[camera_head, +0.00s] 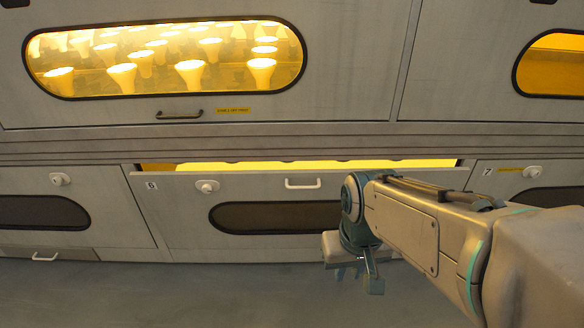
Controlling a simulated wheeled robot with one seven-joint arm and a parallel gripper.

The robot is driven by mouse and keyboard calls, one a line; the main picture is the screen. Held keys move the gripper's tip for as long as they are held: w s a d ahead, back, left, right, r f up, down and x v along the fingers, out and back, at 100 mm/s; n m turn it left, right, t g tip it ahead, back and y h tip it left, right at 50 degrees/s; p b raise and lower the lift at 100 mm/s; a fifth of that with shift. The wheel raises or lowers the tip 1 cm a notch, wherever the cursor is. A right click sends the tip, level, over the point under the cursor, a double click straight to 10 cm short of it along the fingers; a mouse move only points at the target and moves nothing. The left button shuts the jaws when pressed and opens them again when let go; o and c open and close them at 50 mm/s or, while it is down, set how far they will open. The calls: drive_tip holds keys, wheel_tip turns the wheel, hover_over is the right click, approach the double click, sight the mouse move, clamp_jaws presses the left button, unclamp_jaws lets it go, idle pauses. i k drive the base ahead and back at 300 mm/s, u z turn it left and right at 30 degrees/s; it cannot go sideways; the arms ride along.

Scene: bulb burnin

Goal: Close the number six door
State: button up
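The number six door (182,230) is a grey panel in the lower row, with a "6" label at its upper left. It is ajar. A lit yellow gap shows along its top edge, so the door leans outward at the top. It has a white handle (303,184) near the top, a round white knob (207,187) and a dark oval window (270,217). My gripper (358,278) hangs in front of the door's lower right, below and right of the handle and apart from it. It points down, and its finger opening is unclear. My arm hides the door's right part.
Door 7 (508,185) at right and the left neighbour door (95,185) look shut. Above is a large panel (345,60) with a window onto several glowing bulbs (190,72). The grey floor (200,297) in front is clear.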

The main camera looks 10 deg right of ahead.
sight(247, 209)
drive_tip(key=z, duration=0.05)
drive_tip(key=k, duration=0.2)
drive_tip(key=u, duration=1)
drive_tip(key=i, duration=0.55)
drive_tip(key=z, duration=0.6)
